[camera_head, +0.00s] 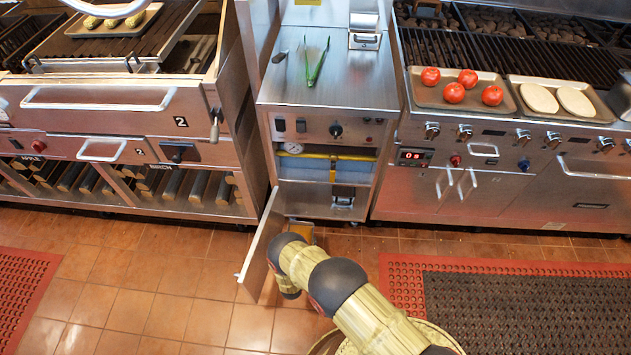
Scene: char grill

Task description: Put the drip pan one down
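I cannot make out a drip pan for certain. A small yellow-orange piece (304,231) shows low in front of the middle cabinet, partly hidden by my arm and the open door; I cannot tell what it is. My arm reaches from the bottom right toward the middle cabinet (331,125) and bends down beside its open door (262,245). My gripper is not visible; my own arm links hide that area. I cannot see whether it holds anything.
The cabinet has blue and yellow parts (325,166) inside and green tongs (317,62) on top. Red mats (405,285) flank open tiled floor (165,300).

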